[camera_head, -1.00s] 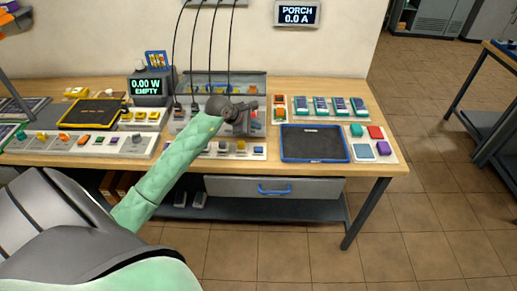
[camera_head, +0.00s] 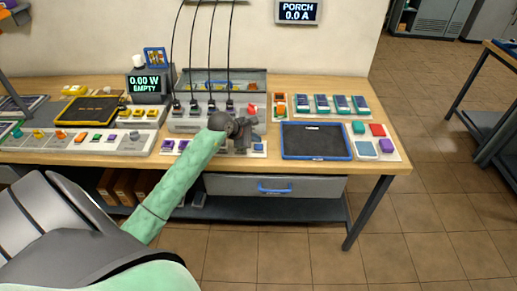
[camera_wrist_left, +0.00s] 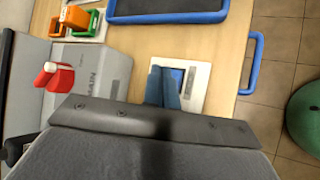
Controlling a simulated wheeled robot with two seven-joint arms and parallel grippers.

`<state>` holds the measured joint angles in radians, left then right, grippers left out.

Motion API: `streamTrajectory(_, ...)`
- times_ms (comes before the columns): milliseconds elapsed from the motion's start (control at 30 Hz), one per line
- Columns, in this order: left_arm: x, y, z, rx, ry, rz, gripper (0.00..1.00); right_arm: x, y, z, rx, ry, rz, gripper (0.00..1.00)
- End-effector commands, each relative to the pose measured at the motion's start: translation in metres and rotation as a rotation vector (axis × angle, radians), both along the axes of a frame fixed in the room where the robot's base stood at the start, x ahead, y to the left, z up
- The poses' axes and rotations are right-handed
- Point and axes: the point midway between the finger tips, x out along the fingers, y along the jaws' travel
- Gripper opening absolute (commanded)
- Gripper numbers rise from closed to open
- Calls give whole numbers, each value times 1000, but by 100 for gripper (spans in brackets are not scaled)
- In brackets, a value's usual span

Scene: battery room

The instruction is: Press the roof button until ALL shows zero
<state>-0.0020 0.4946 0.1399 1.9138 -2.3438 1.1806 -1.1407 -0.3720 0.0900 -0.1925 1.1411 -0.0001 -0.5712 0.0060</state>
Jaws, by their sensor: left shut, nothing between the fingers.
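The wall display (camera_head: 298,12) reads PORCH 0.0 A. A white button strip (camera_head: 171,153) lies along the bench's front edge, with purple buttons (camera_head: 168,145) at its left and a blue button (camera_head: 259,147) at its right end. Which is the roof button cannot be read. My left gripper (camera_head: 249,138) is shut and empty, over the right part of the strip, hiding the buttons under it. In the left wrist view its fingertips (camera_wrist_left: 163,84) are beside the blue button (camera_wrist_left: 178,77); contact cannot be told. My right gripper is not in view.
Behind the strip is a grey box marked MAIN (camera_wrist_left: 98,72) with a red switch (camera_wrist_left: 54,75) and black cables. A dark blue-rimmed tray (camera_head: 316,142) lies to the right. A small display (camera_head: 148,86) reads 0.00 W EMPTY. A blue drawer handle (camera_head: 274,189) juts from the bench front.

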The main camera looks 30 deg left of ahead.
Motion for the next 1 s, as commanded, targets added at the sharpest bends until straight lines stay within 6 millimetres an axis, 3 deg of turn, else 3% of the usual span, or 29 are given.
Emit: streamTrajectory(1000,0,0,-5,0,-1,1,0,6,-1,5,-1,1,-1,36)
